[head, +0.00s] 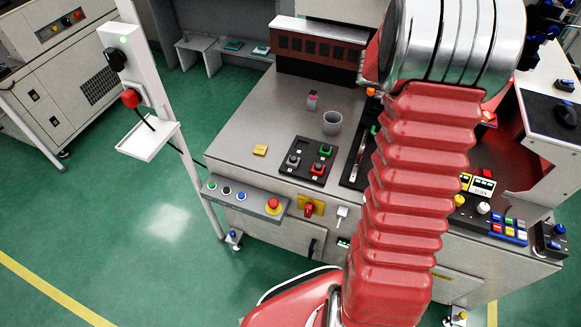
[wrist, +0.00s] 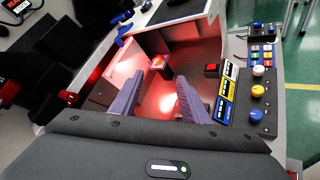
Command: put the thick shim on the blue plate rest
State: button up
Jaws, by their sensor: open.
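My gripper (wrist: 158,90) shows in the wrist view with two purple-grey fingers spread apart and nothing between them. It points into a red-lit bay (wrist: 155,120) of the machine. A small red-lit block (wrist: 160,62) lies beyond the fingertips, apart from them; I cannot tell whether it is the thick shim. I cannot make out a blue plate rest for certain. In the head view my arm covers the middle of the bench, and the gripper is hidden behind it.
The grey bench (head: 235,140) carries a yellow block (head: 260,150), a grey cup (head: 332,122) and a black tray (head: 300,172) with red and green pieces. A panel of knobs (wrist: 257,92) stands right of the bay.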

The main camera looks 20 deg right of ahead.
jog(key=s+a+r+m+t+y, duration=0.1)
jog(key=s+a+m+t+y, duration=0.1)
jog(key=a, duration=1.4)
jog(key=s+a+r+m+t+y, duration=0.2)
jog(key=s+a+y, duration=0.4)
jog(key=a, duration=1.1)
jog(key=s+a+r+m+t+y, duration=0.2)
jog(key=s+a+m+t+y, duration=0.1)
jog(key=a, duration=1.4)
jog(key=shift+s+a+m+y, duration=0.25)
jog(key=shift+s+m+y, duration=0.45)
jog(key=shift+m+y, duration=0.25)
jog(key=shift+r, duration=0.1)
jog(key=shift+c, duration=1.4)
jog(key=shift+d, duration=0.15)
